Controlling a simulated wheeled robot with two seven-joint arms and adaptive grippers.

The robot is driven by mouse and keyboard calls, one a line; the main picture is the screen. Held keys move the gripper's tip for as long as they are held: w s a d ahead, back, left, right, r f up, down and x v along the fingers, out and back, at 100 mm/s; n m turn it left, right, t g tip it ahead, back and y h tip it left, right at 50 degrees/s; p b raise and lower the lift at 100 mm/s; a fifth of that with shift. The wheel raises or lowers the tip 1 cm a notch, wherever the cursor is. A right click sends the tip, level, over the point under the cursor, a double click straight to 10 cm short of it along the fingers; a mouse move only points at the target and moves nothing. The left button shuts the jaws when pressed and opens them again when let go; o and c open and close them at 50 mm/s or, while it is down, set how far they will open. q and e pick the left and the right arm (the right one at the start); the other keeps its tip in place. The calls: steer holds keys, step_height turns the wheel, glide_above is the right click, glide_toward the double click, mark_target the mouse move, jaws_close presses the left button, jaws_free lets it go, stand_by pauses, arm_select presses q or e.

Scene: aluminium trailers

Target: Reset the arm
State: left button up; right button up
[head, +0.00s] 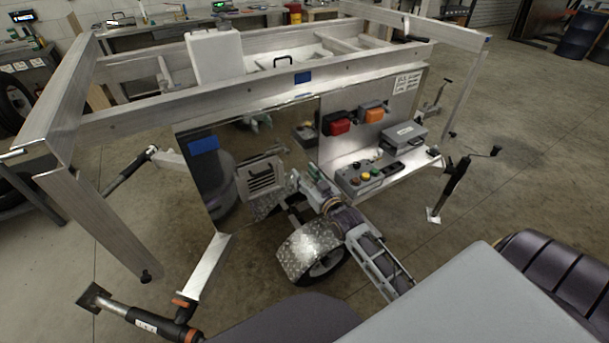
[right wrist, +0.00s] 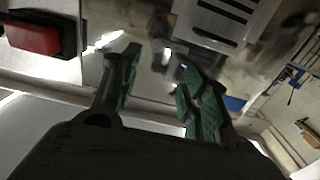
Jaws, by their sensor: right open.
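My right gripper (head: 309,181) is in front of the trailer's shiny side panel (head: 290,125), near the slotted metal plate (head: 264,176). Its green-padded fingers are apart with nothing between them in the right wrist view (right wrist: 160,66). My right arm reaches it from the lower right, above the tread-plate wheel fender (head: 306,250). The slotted plate also shows beyond the fingers in the right wrist view (right wrist: 215,20). My left gripper is not in view.
A red lamp (head: 337,127) and an orange lamp (head: 372,115) are on the panel. A button box (head: 368,176) and a grey case (head: 404,136) sit on the shelf to the right.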

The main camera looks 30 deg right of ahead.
steer(key=shift+f, duration=0.1)
stand_by(0.4)
steer(key=s+d+f+g, duration=0.1)
steer(key=s+f+g, duration=0.3)
steer(key=f, duration=0.9)
steer(key=s+d+f+g+h, duration=0.15)
steer(key=s+f, duration=0.45)
steer(key=f, duration=0.7)
steer(key=s+d+f+g, duration=0.1)
steer(key=s+f+g, duration=0.3)
steer(key=f, duration=0.9)
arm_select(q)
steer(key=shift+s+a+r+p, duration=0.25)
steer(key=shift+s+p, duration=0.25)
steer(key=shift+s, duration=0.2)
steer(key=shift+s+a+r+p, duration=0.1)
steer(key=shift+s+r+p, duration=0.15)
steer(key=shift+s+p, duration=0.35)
arm_select(e)
steer(key=s+f+g, duration=0.2)
steer(key=s+f, duration=0.4)
steer(key=s, duration=0.5)
steer(key=s+a+f+n+g, duration=0.1)
steer(key=s+f+g, duration=0.1)
steer(key=s+f, duration=0.5)
steer(key=s+a+f+n+g, duration=0.1)
steer(key=s+f+g, duration=0.2)
steer(key=s, duration=1.4)
steer(key=shift+a+f, duration=0.25)
steer(key=shift+f, duration=1.75)
